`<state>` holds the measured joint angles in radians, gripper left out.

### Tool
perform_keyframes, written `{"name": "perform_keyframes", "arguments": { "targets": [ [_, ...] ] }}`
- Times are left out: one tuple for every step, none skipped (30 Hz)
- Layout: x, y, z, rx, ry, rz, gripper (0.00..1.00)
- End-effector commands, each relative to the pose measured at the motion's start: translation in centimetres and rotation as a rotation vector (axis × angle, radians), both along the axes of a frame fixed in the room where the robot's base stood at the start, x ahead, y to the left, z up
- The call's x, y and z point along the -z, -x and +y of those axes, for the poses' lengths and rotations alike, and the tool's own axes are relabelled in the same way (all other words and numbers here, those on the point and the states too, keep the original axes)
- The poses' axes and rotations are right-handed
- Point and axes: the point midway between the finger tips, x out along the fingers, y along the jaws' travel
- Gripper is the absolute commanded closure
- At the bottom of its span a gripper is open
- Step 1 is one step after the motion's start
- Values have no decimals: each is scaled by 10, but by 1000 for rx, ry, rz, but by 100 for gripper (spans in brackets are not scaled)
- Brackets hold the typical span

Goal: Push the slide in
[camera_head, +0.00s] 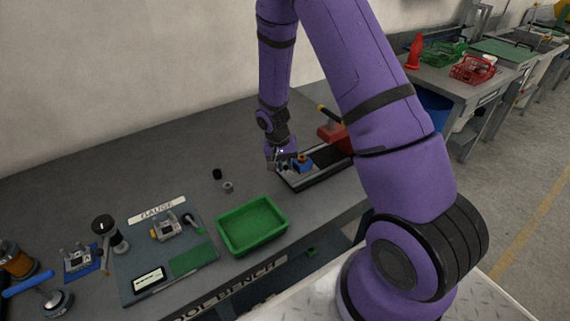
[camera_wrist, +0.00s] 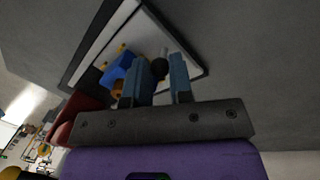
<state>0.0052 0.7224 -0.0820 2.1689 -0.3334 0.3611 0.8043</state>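The slide fixture (camera_head: 318,174) is a long dark base with a pale edge on the bench, carrying a small blue block (camera_head: 302,163) with orange and yellow parts near its left end. The blue block also shows in the wrist view (camera_wrist: 117,72), left of the fingers. My gripper (camera_head: 280,162) is at the left end of the fixture, close to the blue block. In the wrist view my gripper's fingers (camera_wrist: 160,75) stand apart, with a dark round knob (camera_wrist: 160,67) seen between or just beyond them. I cannot tell whether they touch the knob.
A red part (camera_head: 333,133) with a dark, yellow-ended handle stands at the fixture's far side, partly behind my arm. A green tray (camera_head: 252,226) sits to the left, with a gauge board (camera_head: 170,250) beyond it. Two small dark pieces (camera_head: 222,180) lie between.

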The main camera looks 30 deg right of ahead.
Motion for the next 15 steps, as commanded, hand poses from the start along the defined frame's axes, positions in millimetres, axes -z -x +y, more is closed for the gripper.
{"name": "perform_keyframes", "arguments": {
  "targets": [
    [0,0,0,0,0,0,94],
    [0,0,0,0,0,0,100],
    [0,0,0,0,0,0,100],
    [0,0,0,0,0,0,100],
    [0,0,0,0,0,0,100],
    [0,0,0,0,0,0,100],
    [0,0,-2,1,0,0,100],
    [0,0,-5,2,0,0,100],
    [0,-1,-10,4,0,-1,100],
    [0,-1,-16,4,1,0,100],
    [0,-1,-22,6,1,0,100],
    [0,-1,-32,6,1,0,100],
    [0,-1,-39,6,1,0,100],
    [0,-2,-46,6,1,0,100],
    [0,-2,-54,5,1,-2,100]
  ]
}}
